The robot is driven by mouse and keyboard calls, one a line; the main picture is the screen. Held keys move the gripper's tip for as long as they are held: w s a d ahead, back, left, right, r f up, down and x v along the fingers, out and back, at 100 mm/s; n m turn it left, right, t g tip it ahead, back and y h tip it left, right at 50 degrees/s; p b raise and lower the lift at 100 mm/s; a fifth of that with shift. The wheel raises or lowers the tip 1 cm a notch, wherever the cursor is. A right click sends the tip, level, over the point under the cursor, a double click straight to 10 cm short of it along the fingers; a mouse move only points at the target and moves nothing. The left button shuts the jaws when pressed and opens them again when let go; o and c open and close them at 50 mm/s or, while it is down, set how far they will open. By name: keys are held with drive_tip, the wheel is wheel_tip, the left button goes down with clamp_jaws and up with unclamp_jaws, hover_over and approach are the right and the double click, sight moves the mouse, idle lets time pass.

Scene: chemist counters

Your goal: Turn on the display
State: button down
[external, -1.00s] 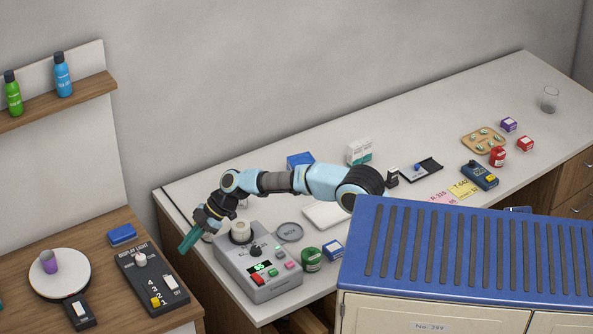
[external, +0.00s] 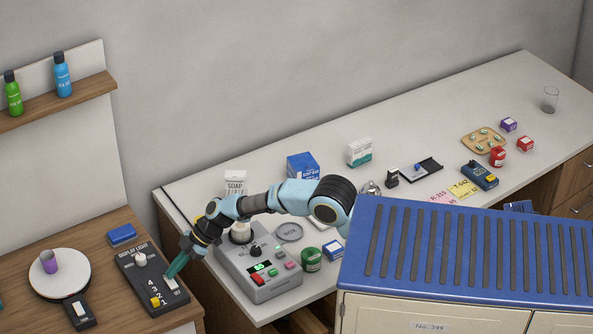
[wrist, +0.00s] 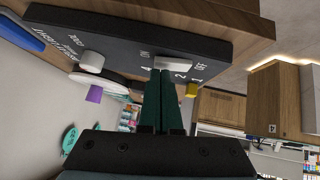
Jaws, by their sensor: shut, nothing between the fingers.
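The black display light panel (external: 136,275) lies on the wooden counter at left. It has a white round knob (external: 140,259), a white switch (external: 171,283) marked OFF, and a yellow pointer (external: 155,301) beside several numbers. My gripper (external: 171,273) is shut and empty, its green fingers pointing down at the panel's right edge, at or just above the white switch. Contact cannot be told.
A round white turntable (external: 75,283) with a purple cup (external: 49,262) stands left of the panel, with a small black switch box (external: 80,310) in front. A blue box (external: 122,234) lies behind the panel. A grey device (external: 262,284) stands on the right counter, under my arm.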

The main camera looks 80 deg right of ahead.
drive_tip(key=shift+f, duration=0.1)
drive_tip(key=shift+w+d+f+g, duration=0.15)
drive_tip(key=shift+f+g, duration=0.1)
drive_tip(key=shift+g, duration=0.15)
drive_tip(key=shift+b, duration=0.3)
drive_tip(key=shift+s+a+f, duration=0.1)
drive_tip(key=shift+s+a, duration=0.15)
drive_tip(key=shift+s+a+r+b, duration=0.2)
drive_tip(key=shift+s+a+b, duration=0.15)
drive_tip(key=shift+b, duration=0.3)
drive_tip(key=shift+r, duration=0.2)
